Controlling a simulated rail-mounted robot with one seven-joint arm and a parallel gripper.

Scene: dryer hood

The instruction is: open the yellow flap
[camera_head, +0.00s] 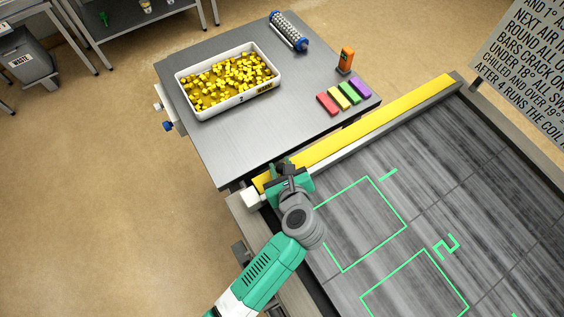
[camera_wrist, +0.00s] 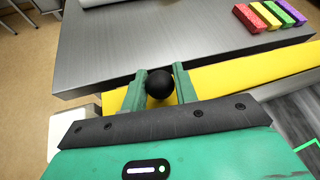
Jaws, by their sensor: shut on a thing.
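The yellow flap (camera_head: 372,125) is a long bar along the edge of the grey conveyor-like bed, beside the metal table. It also shows in the wrist view (camera_wrist: 238,75), running from lower left to upper right. A round black knob (camera_wrist: 160,84) stands at the flap's near left end. My gripper (camera_wrist: 160,86) is shut on the knob, with one green finger on each side of it. In the head view my gripper (camera_head: 284,172) is over the flap's left end, and my wrist hides part of that end.
A metal table (camera_head: 230,147) adjoins the flap, holding a white tray (camera_head: 231,106) of yellow cubes, a roller (camera_head: 288,31), an orange device (camera_head: 345,60) and several coloured blocks (camera_head: 338,98). A text board (camera_head: 535,65) stands right. A waste bin (camera_head: 27,58) is far left.

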